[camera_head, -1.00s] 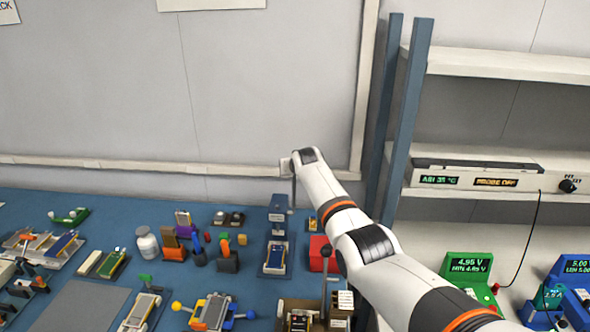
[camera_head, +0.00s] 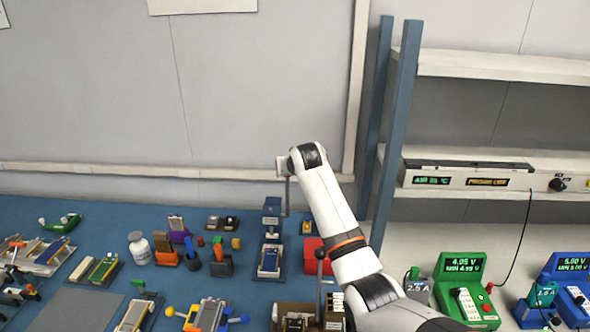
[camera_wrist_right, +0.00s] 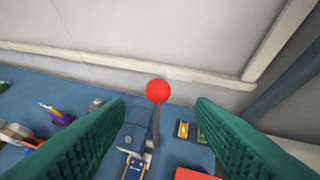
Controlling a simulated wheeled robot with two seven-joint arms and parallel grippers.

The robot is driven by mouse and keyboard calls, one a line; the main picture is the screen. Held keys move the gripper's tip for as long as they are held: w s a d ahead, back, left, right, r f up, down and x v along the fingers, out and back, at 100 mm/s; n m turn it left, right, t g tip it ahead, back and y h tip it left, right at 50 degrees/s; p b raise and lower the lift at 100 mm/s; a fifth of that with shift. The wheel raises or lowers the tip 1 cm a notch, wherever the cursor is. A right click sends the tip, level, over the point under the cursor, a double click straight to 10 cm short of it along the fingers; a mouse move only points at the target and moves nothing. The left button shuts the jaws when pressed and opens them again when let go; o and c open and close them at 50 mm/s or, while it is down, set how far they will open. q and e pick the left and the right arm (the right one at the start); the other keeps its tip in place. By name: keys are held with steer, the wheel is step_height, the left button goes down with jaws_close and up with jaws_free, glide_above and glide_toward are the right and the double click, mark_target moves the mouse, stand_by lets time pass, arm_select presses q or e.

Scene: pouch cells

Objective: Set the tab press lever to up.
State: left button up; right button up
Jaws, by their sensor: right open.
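The tab press (camera_head: 270,235) is a blue upright stand on a base holding a small cell, near the middle of the bench. Its lever is a thin dark rod (camera_head: 287,195) rising beside the press head. In the right wrist view the rod (camera_wrist_right: 156,125) looks upright and carries a red ball knob (camera_wrist_right: 157,91). My right gripper (camera_wrist_right: 160,104) is open, with its two teal fingers on either side of the knob and visible gaps to both. In the head view my right wrist (camera_head: 284,167) is above the rod; its fingers and the knob are hidden. My left gripper is not in view.
Coloured tool holders (camera_head: 193,262) and a white bottle (camera_head: 140,248) stand to the left. A shelf unit with blue posts (camera_head: 395,130) rises at right.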

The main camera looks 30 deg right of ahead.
steer(key=shift+v, duration=1.4)
steer(key=shift+f, duration=0.1)
